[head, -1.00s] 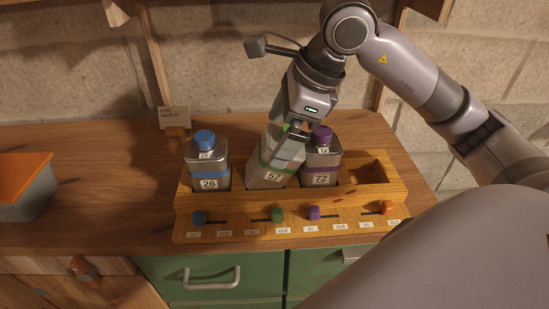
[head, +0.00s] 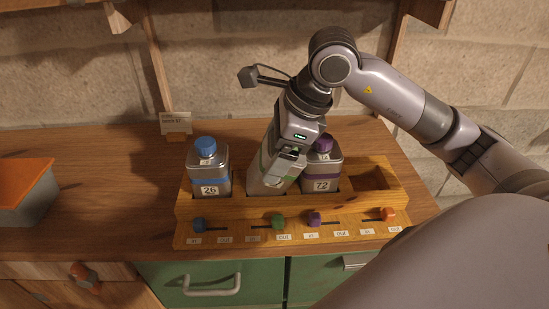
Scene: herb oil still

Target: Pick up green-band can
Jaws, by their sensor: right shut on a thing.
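The green-band can (head: 258,181) stands in the wooden rack (head: 290,206), in the compartment between the blue-band can (head: 210,180) and the purple-band can (head: 321,178). It looks slightly tilted. My right gripper (head: 284,169) comes down from above and is shut on the green-band can. The gripper covers the can's cap and most of its front, so its label is hidden. My left gripper is not in view.
The purple-band can is close on the right of the gripper. The rack's rightmost compartment (head: 370,178) is empty. Coloured sliders line the rack's front. A grey box with an orange lid (head: 22,190) and a small card (head: 175,123) stand on the counter.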

